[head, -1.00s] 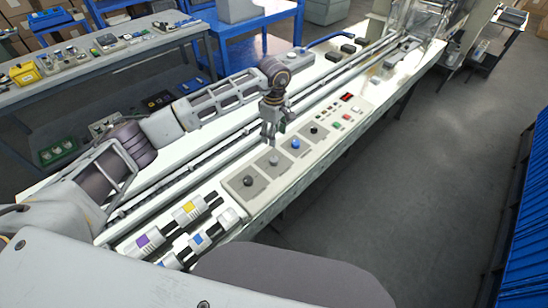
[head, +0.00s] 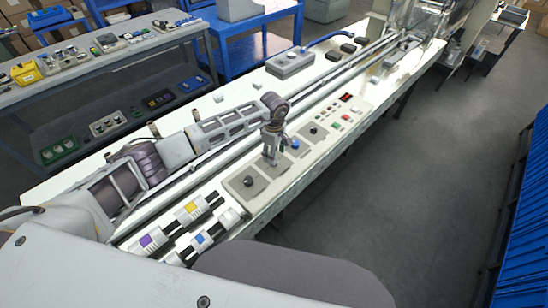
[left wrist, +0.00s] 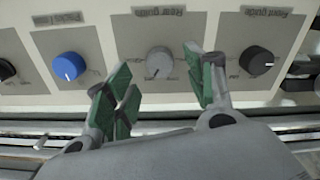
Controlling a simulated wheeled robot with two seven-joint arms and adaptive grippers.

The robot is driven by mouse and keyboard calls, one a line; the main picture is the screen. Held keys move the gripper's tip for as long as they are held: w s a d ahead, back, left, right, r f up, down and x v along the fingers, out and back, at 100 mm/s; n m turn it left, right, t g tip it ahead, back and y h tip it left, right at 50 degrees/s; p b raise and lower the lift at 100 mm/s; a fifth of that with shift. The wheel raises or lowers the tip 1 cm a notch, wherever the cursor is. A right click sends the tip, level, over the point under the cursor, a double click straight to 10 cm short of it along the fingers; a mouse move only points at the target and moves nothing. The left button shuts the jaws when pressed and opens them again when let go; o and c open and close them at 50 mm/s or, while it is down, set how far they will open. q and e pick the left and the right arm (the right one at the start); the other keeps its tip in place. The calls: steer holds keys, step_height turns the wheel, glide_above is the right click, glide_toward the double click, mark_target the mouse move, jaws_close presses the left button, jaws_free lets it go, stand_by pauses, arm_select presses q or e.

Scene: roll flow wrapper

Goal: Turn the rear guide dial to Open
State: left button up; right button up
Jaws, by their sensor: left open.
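The rear guide dial (left wrist: 159,62) is a round grey knob under a "Rear guide" label in the left wrist view. The words around the dial are not readable. My left gripper (left wrist: 163,88) is open, with one green-padded finger on each side of the dial and a gap to it visible. In the head view the left gripper (head: 271,160) is low over the control panel (head: 262,196) and hides the grey dial. My right gripper is not in view.
A black front guide dial (left wrist: 256,60) sits right of the grey dial in the wrist view, and a blue dial (left wrist: 68,66) sits left. Small coloured buttons (head: 346,117) are farther along the panel. Cylinders with coloured labels (head: 190,211) lie at the bench's near end.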

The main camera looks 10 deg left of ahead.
arm_select(q)
steer(key=shift+f, duration=1.9)
steer(key=shift+c, duration=0.2)
steer(key=c, duration=1)
